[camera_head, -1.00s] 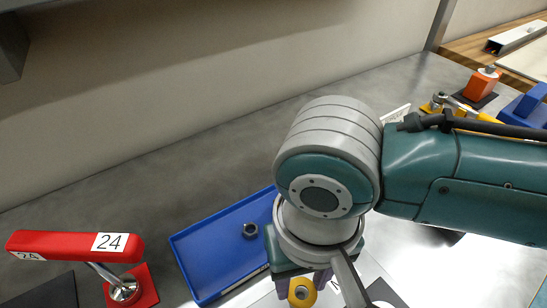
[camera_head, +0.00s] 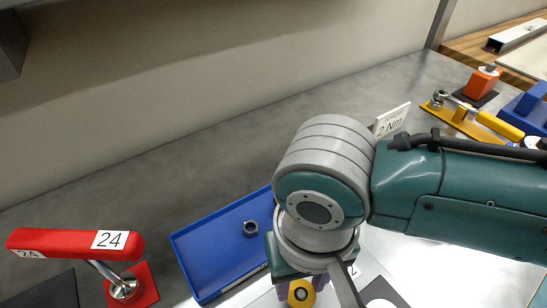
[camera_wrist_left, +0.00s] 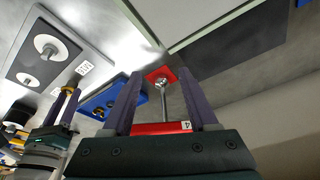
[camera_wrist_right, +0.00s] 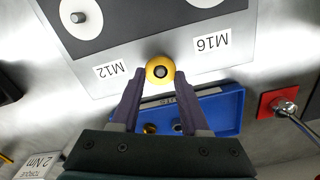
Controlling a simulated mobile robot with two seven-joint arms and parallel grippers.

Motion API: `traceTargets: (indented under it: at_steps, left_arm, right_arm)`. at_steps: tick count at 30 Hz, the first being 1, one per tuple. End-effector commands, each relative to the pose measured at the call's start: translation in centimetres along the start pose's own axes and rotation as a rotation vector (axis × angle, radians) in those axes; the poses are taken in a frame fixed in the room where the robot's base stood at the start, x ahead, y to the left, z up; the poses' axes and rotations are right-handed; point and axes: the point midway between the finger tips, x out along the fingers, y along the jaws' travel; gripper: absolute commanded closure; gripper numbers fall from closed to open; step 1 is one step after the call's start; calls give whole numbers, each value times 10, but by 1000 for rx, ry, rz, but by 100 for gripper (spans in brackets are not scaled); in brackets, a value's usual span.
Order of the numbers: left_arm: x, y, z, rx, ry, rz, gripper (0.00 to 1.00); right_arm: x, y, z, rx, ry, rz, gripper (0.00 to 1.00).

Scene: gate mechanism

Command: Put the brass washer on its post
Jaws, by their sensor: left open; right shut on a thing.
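The brass washer (camera_head: 293,292) is a yellow ring with a dark centre, held at the fingertips of my right gripper (camera_wrist_right: 160,74). In the right wrist view the washer (camera_wrist_right: 160,59) appears near the edge of the pale board (camera_wrist_right: 128,52), between the M12 and M16 labels. Its height over the board cannot be told. A post on a white disc (camera_wrist_right: 78,17) stands on the board's black panel beyond the washer; a second white disc is cut off by the frame. My left gripper (camera_wrist_left: 160,76) is open and empty, with the red handle showing between and beyond its fingers.
A blue tray (camera_head: 205,245) with a nut (camera_head: 251,229) lies beside my right gripper. The red handle marked 24 (camera_head: 65,241) stands at the left on a red base. A torque sign (camera_head: 390,122) and an orange block (camera_head: 482,84) are farther back. Bare grey bench lies behind the tray.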

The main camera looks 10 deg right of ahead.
Motion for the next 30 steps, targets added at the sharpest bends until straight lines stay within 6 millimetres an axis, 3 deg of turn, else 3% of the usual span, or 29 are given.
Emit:
traceTargets:
  at_steps: [17,18,26,30]
  left_arm:
    - [-4,0,-1,0,0,0,41]
    - [-4,0,-1,0,0,0,41]
    - [-4,0,-1,0,0,0,41]
    - [-4,0,-1,0,0,0,41]
  right_arm:
    - [3,0,0,1,-1,0,100]
    - [3,0,0,1,-1,0,52]
    - [3,0,0,0,-1,0,23]
    - [3,0,0,0,-1,0,20]
